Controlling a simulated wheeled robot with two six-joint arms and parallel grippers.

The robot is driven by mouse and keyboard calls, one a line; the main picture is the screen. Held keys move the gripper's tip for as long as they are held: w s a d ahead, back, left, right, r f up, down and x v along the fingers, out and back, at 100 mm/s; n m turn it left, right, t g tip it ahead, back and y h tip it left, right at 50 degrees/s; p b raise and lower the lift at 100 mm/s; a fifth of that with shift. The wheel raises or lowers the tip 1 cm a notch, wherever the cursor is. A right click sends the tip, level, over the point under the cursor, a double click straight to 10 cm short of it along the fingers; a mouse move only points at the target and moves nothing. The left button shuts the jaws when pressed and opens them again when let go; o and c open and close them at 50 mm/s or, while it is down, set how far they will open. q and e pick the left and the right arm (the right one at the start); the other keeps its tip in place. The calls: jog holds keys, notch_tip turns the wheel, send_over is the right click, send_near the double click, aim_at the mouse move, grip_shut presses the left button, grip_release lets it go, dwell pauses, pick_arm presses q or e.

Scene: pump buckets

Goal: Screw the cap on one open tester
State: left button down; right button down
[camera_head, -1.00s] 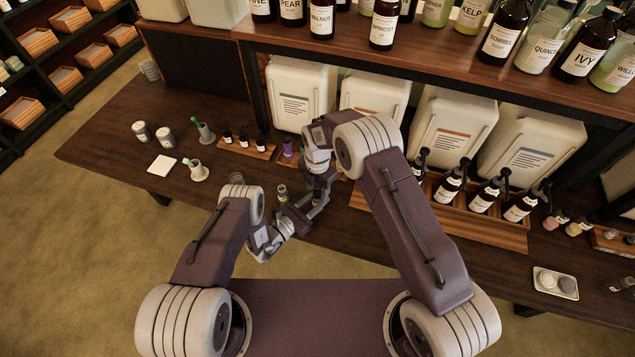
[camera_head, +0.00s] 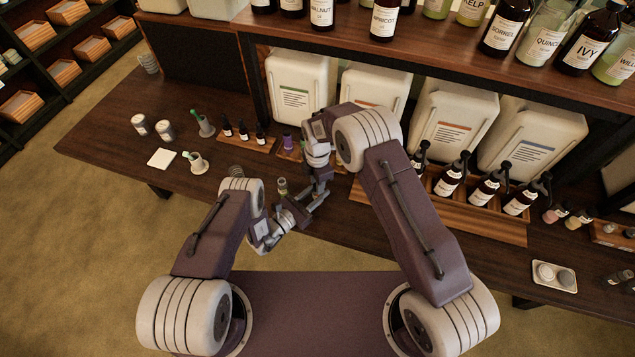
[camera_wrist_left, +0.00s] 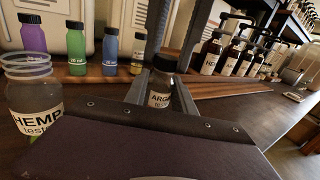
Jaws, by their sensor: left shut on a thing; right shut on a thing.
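In the left wrist view, a small dark tester labelled ARGAN (camera_wrist_left: 160,98) stands upright between the fingers of my left gripper (camera_wrist_left: 163,100), which is shut on it. A black cap (camera_wrist_left: 165,63) sits at the tester's top, with the fingers of my right gripper (camera_wrist_left: 170,35) coming down to it from above. Whether the cap is fully seated cannot be told. In the head view, my left gripper (camera_head: 300,212) and right gripper (camera_head: 318,198) meet above the table; the tester is hidden there. An open clear tester labelled HEMP (camera_wrist_left: 35,108) stands close by on the left; it also shows in the head view (camera_head: 282,187).
Purple (camera_wrist_left: 35,30), green (camera_wrist_left: 76,42) and blue (camera_wrist_left: 110,45) bottles stand behind. Pump bottles (camera_head: 487,187) stand in a wooden tray on the right. A small pale tray (camera_head: 555,278) lies at the far right. The table's left front is partly clear.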

jog(key=m, duration=0.6)
jog(key=shift+m, duration=0.3)
jog(key=m, duration=0.3)
jog(key=shift+m, duration=0.3)
jog(key=m, duration=0.5)
jog(key=shift+f+m, duration=0.1)
jog(key=shift+m, duration=0.3)
jog(key=m, duration=0.3)
jog(key=shift+m, duration=0.4)
jog(key=c, duration=1.2)
grip_release()
jog(key=shift+o, duration=0.2)
jog(key=shift+r, duration=2.3)
